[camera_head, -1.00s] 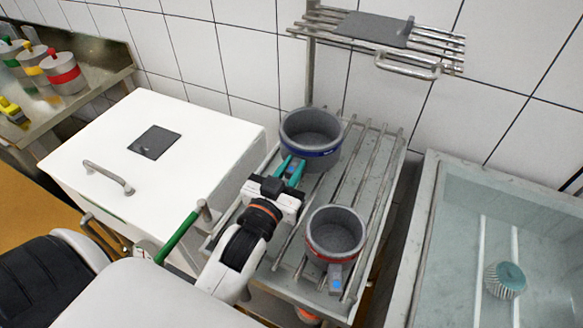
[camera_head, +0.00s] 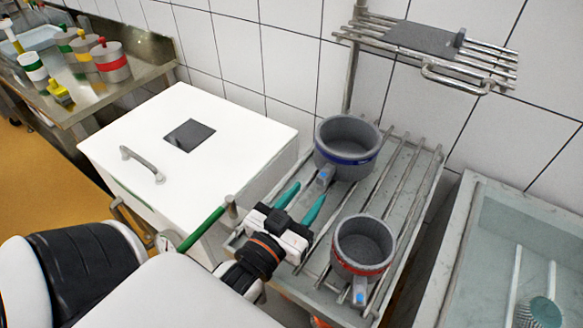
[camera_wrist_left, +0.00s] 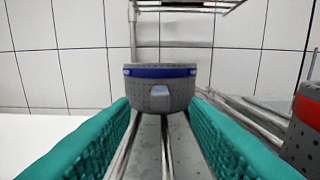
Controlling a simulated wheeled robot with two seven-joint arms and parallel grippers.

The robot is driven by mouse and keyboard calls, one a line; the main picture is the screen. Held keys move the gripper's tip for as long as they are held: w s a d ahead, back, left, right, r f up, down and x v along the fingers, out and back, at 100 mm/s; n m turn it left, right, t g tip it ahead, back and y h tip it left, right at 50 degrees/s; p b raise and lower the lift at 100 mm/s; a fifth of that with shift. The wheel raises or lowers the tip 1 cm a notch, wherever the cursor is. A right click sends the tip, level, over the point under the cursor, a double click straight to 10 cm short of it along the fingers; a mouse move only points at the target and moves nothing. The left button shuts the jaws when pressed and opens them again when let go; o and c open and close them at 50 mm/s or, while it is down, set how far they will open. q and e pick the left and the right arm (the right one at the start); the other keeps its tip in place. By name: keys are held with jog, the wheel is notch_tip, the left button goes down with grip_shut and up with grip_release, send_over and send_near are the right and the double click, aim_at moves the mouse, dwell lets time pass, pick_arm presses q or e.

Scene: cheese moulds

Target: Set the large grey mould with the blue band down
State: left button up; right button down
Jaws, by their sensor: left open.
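The large grey mould with the blue band (camera_head: 346,146) stands upright on the metal bars of the draining rack (camera_head: 408,190), near its back left. Its blue-tipped handle points toward me. In the left wrist view the mould (camera_wrist_left: 161,88) is straight ahead, beyond the fingertips and apart from them. My left gripper (camera_head: 301,203) is open and empty, its teal fingers pointing at the mould's handle side with a gap between. My right gripper does not show.
A grey mould with a red band (camera_head: 363,246) stands on the rack close to the right of my left gripper. A white chest (camera_head: 235,135) is on the left, a sink (camera_head: 455,240) on the right. A wall shelf (camera_head: 430,45) hangs above.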

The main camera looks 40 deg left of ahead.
pick_arm(q)
jog(key=s+p, duration=0.1)
jog(key=s, duration=0.3)
jog(key=shift+s+d, duration=0.1)
jog(key=shift+s, duration=0.05)
dwell(0.4)
